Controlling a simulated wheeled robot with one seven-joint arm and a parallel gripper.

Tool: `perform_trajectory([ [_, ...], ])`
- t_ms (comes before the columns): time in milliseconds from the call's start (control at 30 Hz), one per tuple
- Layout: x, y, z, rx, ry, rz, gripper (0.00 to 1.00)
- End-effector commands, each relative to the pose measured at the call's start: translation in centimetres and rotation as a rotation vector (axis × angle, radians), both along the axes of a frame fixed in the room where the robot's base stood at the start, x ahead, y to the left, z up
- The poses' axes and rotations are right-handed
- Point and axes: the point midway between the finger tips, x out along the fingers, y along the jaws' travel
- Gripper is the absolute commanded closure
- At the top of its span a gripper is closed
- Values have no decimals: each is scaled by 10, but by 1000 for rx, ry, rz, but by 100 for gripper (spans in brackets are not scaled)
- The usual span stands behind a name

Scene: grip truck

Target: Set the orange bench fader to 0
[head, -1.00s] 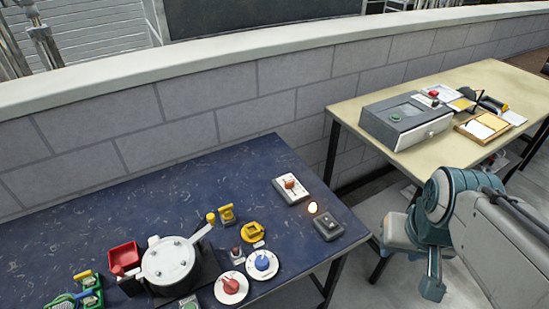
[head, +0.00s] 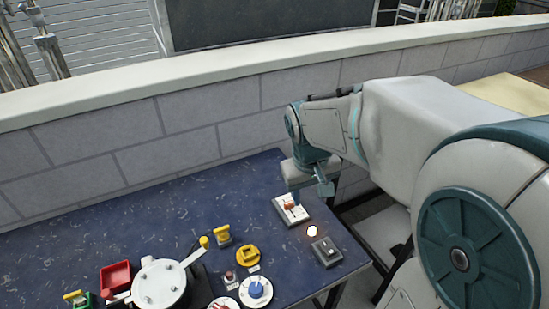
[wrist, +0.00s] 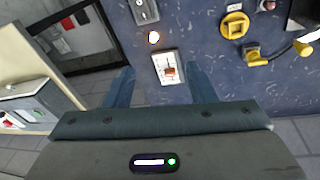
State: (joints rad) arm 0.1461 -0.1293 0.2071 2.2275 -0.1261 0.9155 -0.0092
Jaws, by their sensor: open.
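The orange bench fader is a white plate (head: 284,219) with an orange-red knob (head: 291,206), near the right side of the dark blue table. In the wrist view the plate (wrist: 163,58) lies in the gap between my finger tips, with the orange knob (wrist: 169,72) toward its lower end. The scale marks are too small to read. My gripper (head: 309,192) is open and empty, pointing down at the far right side of the fader and partly covering it in the head view. In the wrist view both fingers (wrist: 160,72) stand apart, clear of the knob.
A glowing lamp (head: 312,231) and a grey switch box (head: 326,252) sit right of the fader. A yellow dial (head: 248,254), a yellow handle (head: 223,236), a blue knob (head: 257,289) and a white pot (head: 160,284) stand to the left. A wall (head: 190,130) runs behind.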

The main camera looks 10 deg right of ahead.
Motion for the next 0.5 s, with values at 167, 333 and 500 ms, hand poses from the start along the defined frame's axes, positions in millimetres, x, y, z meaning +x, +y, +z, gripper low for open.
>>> perform_trajectory([
  [167, 59, 2, -16, -8, 69, 67, 49],
  [333, 109, 4, -40, 21, 113, 120, 49],
  [500, 147, 4, -65, 66, 137, 153, 49],
])
